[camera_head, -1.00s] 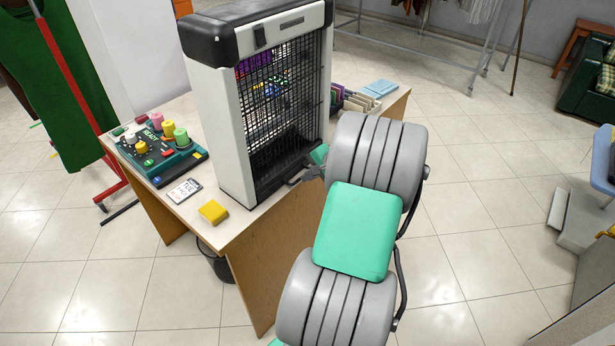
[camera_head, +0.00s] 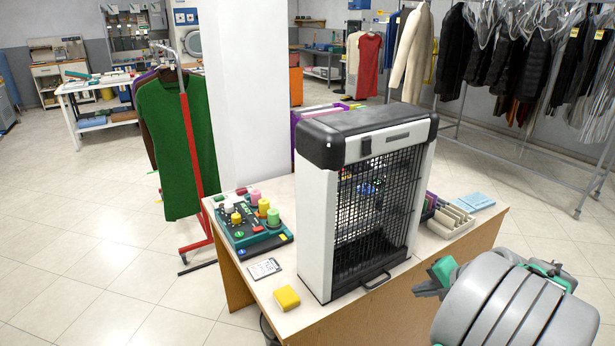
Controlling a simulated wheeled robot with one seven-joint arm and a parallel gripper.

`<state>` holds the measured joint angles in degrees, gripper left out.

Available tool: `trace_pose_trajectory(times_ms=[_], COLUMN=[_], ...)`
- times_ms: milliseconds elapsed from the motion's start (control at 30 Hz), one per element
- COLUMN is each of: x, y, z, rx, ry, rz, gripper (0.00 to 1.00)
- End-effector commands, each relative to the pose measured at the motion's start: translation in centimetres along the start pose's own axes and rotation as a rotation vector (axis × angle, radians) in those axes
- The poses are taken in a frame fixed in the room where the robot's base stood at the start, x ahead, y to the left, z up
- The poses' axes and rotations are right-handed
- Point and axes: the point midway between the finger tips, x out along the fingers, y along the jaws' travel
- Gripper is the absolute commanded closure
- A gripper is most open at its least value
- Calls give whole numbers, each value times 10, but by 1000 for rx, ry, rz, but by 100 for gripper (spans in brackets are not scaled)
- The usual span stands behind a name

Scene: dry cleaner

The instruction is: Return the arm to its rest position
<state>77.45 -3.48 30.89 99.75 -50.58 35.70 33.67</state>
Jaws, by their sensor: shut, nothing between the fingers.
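My gripper (camera_head: 420,288) shows at the lower right in the head view, a small grey and green end sticking out to the left of my arm (camera_head: 515,305). Its fingers are shut with nothing between them. It is apart from the grey and black caged appliance (camera_head: 375,215), to the right of its front handle (camera_head: 376,281). Much of the gripper and arm is hidden behind the big grey arm link in front.
The appliance stands on a wooden desk (camera_head: 325,318) with a yellow block (camera_head: 286,298), a card (camera_head: 264,269), a green control panel (camera_head: 243,232) and a tray (camera_head: 449,219). A clothes rack (camera_head: 520,145) stands behind right. Floor at left is clear.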

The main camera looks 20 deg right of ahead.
Motion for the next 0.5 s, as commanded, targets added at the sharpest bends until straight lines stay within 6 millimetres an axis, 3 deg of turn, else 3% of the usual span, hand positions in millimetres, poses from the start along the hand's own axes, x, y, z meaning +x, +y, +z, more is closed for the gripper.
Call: trace_pose_trajectory(times_ms=[67, 200, 300, 400, 500], x=[4, 10, -1, -16, -24], y=[30, 89, 122, 133, 121], z=[6, 40, 65, 99, 127], rx=[-76, -101, -104, -145, -228], ry=[-24, -111, -159, -215, -256], rz=[85, 229, 331, 441, 525], gripper=[100, 100, 100, 100, 100])
